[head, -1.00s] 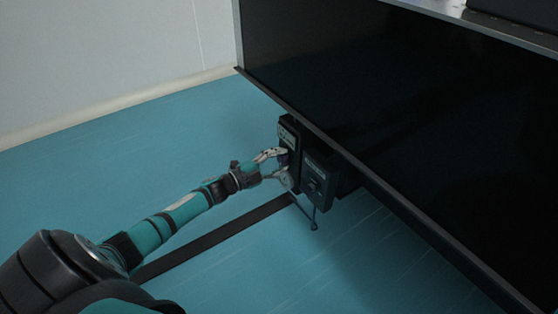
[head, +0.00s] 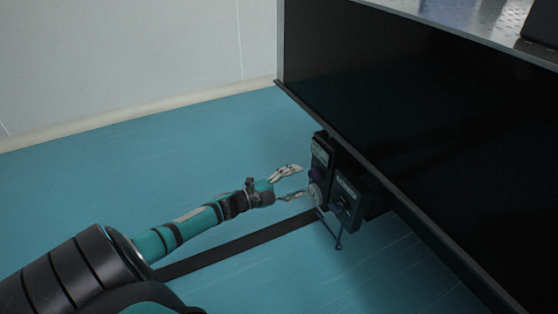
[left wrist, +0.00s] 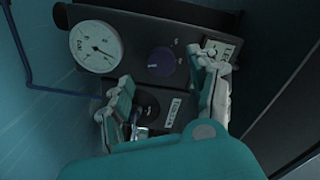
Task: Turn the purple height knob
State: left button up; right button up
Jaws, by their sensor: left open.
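The purple height knob (left wrist: 161,61) sits on the dark face of a control box (left wrist: 192,20), seen in the left wrist view. It also shows small and dark on the box in the head view (head: 317,176). My left gripper (left wrist: 168,90) is open, with one finger at the lower left of the knob and the other to its right. Nothing is between the fingers. In the head view my left gripper (head: 302,181) is just left of the box, its upper finger apart from it. I cannot tell whether the lower fingertip touches the box. My right gripper is out of view.
A round white gauge (left wrist: 95,46) is left of the knob. Blue floor (head: 200,140) is open to the left.

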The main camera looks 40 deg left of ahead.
pick_arm(q)
jog(key=v, duration=0.7)
dwell(0.4)
